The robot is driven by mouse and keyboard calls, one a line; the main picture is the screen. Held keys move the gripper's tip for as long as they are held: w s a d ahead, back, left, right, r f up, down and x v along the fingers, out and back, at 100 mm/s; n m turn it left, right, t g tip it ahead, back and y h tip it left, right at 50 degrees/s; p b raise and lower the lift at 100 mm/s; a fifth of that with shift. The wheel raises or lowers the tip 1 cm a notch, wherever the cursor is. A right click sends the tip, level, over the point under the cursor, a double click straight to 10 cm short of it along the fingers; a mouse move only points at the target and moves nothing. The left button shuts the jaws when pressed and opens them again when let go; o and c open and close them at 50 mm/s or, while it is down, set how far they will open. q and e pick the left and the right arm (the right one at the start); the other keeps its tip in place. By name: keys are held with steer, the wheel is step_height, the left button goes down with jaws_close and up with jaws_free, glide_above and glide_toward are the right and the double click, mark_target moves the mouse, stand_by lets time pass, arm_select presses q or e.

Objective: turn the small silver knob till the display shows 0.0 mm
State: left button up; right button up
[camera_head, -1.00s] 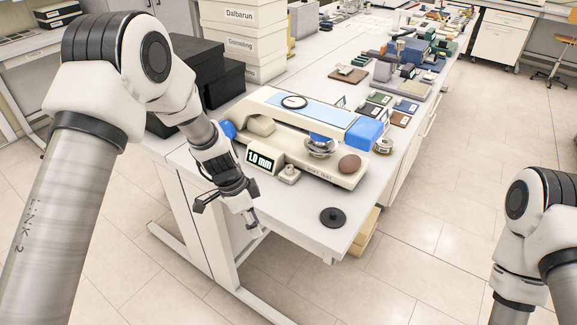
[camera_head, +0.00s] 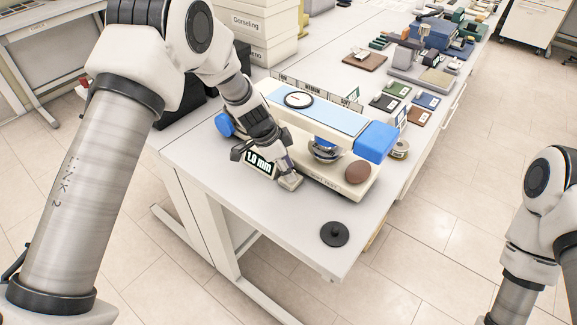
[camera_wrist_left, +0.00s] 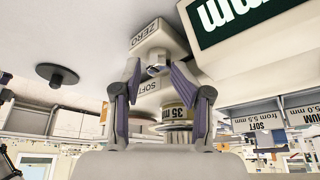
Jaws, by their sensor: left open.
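The tester (camera_head: 318,150), a cream device with blue parts, stands at the table's near end. Its display (camera_head: 258,165) reads 1.0 mm, partly covered by my left gripper (camera_head: 286,168); it shows cropped and upside down in the left wrist view (camera_wrist_left: 240,22). The small silver knob (camera_wrist_left: 156,68) sits on a block (camera_wrist_left: 158,42) marked ZERO. My left gripper (camera_wrist_left: 156,80) is open, with one finger on either side of the knob; I cannot tell if they touch it. In the head view the gripper hides the knob. My right gripper is out of view.
A black round weight (camera_head: 335,234) lies near the table's front corner. A brown knob-like disc (camera_head: 358,172) and blue end block (camera_head: 375,141) are on the tester's right. Black boxes and labelled white boxes (camera_head: 262,35) stand behind. The table's near right corner is otherwise bare.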

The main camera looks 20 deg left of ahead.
arm_select(q)
steer(key=shift+w+d+f, duration=0.1)
steer(key=shift+f, duration=0.55)
steer(key=shift+d+r, duration=0.1)
steer(key=shift+r, duration=0.1)
steer(key=shift+s+r, duration=0.1)
steer(key=shift+s, duration=0.15)
steer(key=c, duration=0.5)
jaws_close()
steer(key=shift+f, duration=0.2)
